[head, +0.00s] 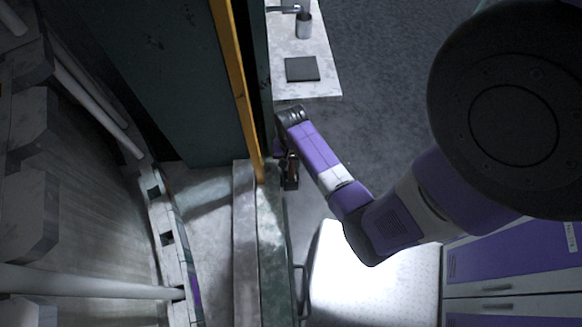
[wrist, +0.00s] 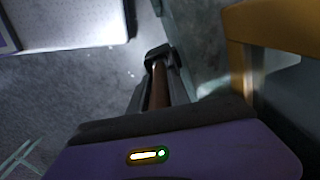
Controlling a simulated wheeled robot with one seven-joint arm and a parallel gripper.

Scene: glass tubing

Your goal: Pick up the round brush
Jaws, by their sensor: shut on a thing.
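My gripper (head: 289,181) is beside the yellow-edged dark panel in the head view, above the gap by the grey ledge. In the wrist view my gripper (wrist: 162,56) is shut on a slim brown piece, which looks like the handle of the round brush (wrist: 159,86). A small brown part of the brush (head: 293,166) also shows between the jaws in the head view. The rest of the brush is hidden by the fingers, and its bristles cannot be made out.
A yellow post (head: 236,85) edges the dark panel (head: 165,80) close left of my gripper. A pale table (head: 320,88) holds a dark square (head: 302,69) and a metal cup (head: 304,27). A white-topped unit (head: 375,285) stands below. Grey floor (head: 375,100) is clear.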

